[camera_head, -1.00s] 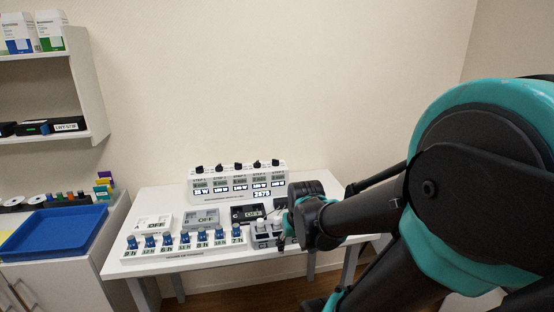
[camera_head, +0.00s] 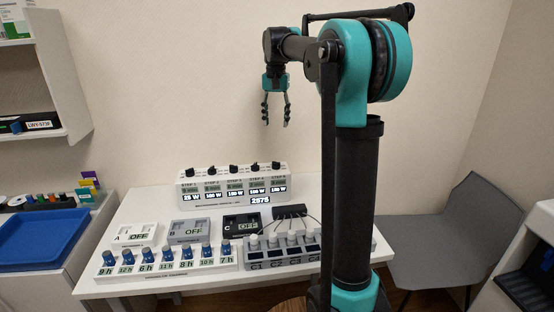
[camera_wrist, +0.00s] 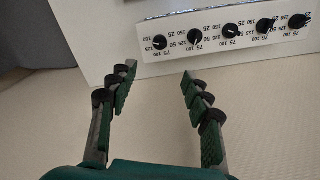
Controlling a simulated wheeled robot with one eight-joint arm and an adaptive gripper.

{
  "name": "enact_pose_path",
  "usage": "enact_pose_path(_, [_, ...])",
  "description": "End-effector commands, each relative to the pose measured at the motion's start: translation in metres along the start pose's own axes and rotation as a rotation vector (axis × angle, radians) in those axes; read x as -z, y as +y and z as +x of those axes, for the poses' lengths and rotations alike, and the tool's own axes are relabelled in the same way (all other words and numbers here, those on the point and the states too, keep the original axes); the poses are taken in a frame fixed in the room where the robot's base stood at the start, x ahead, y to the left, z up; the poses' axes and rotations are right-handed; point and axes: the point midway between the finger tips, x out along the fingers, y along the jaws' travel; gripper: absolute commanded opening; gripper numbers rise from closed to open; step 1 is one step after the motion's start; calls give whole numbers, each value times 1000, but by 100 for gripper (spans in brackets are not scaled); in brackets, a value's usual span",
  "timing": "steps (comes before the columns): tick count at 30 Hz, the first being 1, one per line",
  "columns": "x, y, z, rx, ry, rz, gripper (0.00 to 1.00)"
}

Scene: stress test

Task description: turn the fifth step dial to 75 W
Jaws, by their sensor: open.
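The white step-dial box (camera_head: 233,199) stands at the back of the white table, with a row of black dials on top and a lit display below each. The fifth step dial (camera_head: 276,165) is the rightmost in the head view. In the upside-down wrist view it appears to be the leftmost dial (camera_wrist: 159,42), with 75, 125 and 150 marks around it. Its exact pointer setting is too small to read surely. My gripper (camera_head: 275,122) is open and empty, fingers down, above the box's right end and apart from it. Its fingers also show in the wrist view (camera_wrist: 158,72).
In front of the box are modules A (camera_head: 133,243), B (camera_head: 190,238) and C (camera_head: 240,231), a row of blue-capped vials (camera_head: 165,256) and a grey C1-C4 block (camera_head: 259,265) with cables. A blue tray (camera_head: 40,240) is left, a grey chair (camera_head: 440,225) right. The wall is close behind.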

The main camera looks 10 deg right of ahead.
Motion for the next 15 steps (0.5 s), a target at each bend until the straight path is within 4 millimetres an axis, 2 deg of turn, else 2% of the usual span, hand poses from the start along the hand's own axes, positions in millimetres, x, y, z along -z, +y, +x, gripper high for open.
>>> enact_pose_path(15, [0, 0, 99, 1, 1, -1, 49])
